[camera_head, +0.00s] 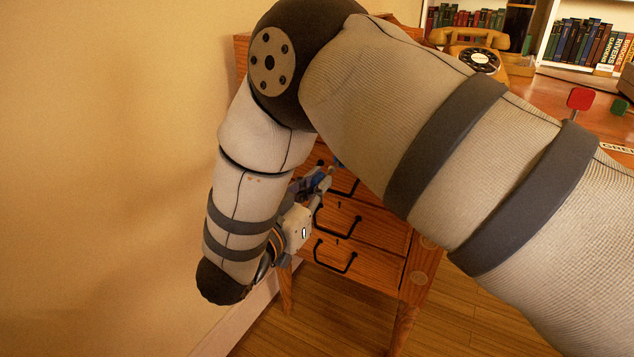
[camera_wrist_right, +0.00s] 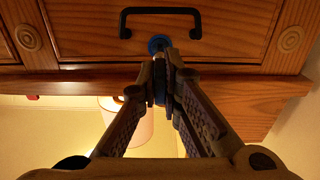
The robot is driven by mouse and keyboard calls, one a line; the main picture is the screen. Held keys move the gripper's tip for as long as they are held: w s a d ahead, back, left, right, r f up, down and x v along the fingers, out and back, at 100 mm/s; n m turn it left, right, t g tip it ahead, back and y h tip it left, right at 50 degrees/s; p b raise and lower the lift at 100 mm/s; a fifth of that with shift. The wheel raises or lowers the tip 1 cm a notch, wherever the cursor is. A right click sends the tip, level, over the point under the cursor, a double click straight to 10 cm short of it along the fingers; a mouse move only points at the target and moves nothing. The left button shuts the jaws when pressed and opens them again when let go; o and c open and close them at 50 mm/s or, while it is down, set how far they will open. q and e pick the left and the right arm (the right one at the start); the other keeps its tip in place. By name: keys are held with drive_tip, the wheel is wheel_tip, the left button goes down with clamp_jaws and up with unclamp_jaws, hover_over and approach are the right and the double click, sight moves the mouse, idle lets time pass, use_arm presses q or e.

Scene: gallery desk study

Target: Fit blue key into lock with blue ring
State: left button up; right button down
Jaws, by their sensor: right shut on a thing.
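My right gripper (camera_head: 316,182) is at the front of the wooden drawer cabinet in the head view, mostly behind my own arm. In the right wrist view its fingers (camera_wrist_right: 161,80) are closed together on the blue key (camera_wrist_right: 159,92), of which only a narrow blue part shows between them. The lock with the blue ring (camera_wrist_right: 158,44) is on the drawer front, just beyond the fingertips and in line with them. The fingertips hide the key's front end, so I cannot tell whether it is inside the lock. My left gripper is not in view.
A black drawer handle (camera_wrist_right: 160,20) is close to the lock. The cabinet has more handled drawers (camera_head: 336,256) below. A wall (camera_head: 110,150) is close on the left.

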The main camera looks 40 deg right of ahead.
drive_tip(key=shift+r, duration=0.1)
idle(0.4)
drive_tip(key=shift+p, duration=0.3)
drive_tip(key=shift+p, duration=0.35)
drive_tip(key=shift+p+x, duration=0.3)
drive_tip(key=shift+x, duration=1.45)
idle(0.4)
drive_tip(key=c, duration=1.2)
unclamp_jaws()
